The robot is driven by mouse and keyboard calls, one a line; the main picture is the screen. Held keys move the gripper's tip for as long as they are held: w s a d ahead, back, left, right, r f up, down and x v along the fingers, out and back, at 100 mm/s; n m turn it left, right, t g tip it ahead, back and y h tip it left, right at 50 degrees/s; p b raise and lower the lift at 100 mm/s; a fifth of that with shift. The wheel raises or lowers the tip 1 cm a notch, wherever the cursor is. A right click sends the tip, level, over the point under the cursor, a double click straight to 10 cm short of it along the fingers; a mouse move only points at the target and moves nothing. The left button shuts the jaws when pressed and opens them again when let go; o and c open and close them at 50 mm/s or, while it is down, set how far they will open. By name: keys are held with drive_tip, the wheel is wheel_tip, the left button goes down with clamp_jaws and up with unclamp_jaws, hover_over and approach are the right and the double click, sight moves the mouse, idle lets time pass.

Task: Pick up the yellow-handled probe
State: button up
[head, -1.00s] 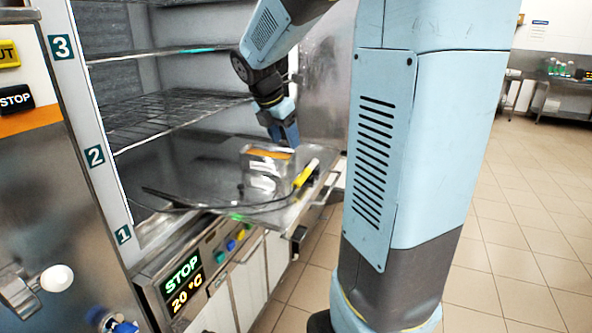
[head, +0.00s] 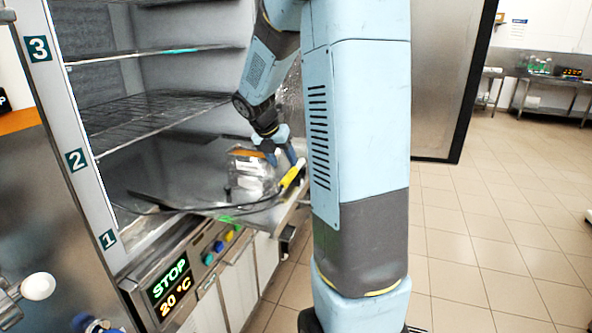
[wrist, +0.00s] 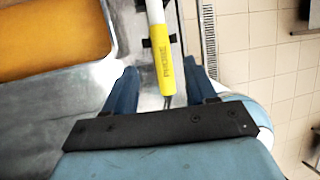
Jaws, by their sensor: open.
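The yellow-handled probe (head: 292,176) lies at the right edge of the freezer's lowest level, beside a metal container with orange contents. In the wrist view its yellow handle (wrist: 163,65) with dark lettering points toward me, with a white section beyond it and a thin cable at the near end. My gripper (head: 281,156) is open and empty above the probe. In the wrist view its two blue fingers stand on either side of the handle, with gaps on both sides. I cannot tell how far above the handle the fingertips are.
The metal container (head: 252,181) stands close left of the probe; its orange contents (wrist: 50,40) fill the wrist view's upper left. A wire rack (head: 150,113) is above. A dark cable (head: 160,208) crosses the lower level. A control panel (head: 185,270) is below. Tiled floor (head: 480,240) is clear at right.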

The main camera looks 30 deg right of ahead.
sight(288, 174)
drive_tip(key=shift+s+a+x, duration=0.1)
drive_tip(key=shift+x, duration=1.25)
drive_tip(key=shift+s+a+x, duration=0.15)
drive_tip(key=shift+x, duration=1.15)
drive_tip(key=shift+f, duration=0.4)
drive_tip(key=shift+c, duration=0.2)
clamp_jaws()
